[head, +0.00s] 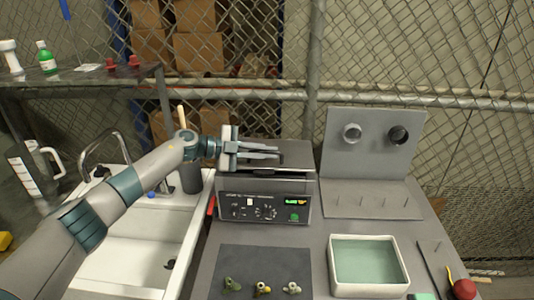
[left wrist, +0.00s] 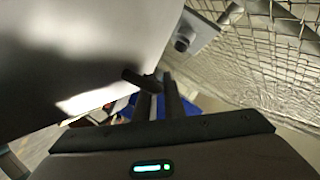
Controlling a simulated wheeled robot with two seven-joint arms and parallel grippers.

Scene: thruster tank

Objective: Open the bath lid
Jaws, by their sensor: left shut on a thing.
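The bath (head: 264,205) is a grey box with a dark control panel, a lit green display and knobs, standing on the grey worktop. Its lid (head: 295,159) is a grey plate on top that looks flat and closed. My left gripper (head: 277,153) is over the lid from the left, its fingers pointing right. In the left wrist view the gripper (left wrist: 156,82) is shut on a short dark handle (left wrist: 132,76) beside a broad grey surface, which looks like the lid (left wrist: 80,45). The fingers partly hide the handle. My right gripper is not in view.
A white sink (head: 140,245) with a tap lies left of the bath. A white tray of greenish liquid (head: 368,262) and a dark mat (head: 262,262) with several small fittings are in front. A grey panel with two rings (head: 375,150) stands at right. Chain-link fence is behind.

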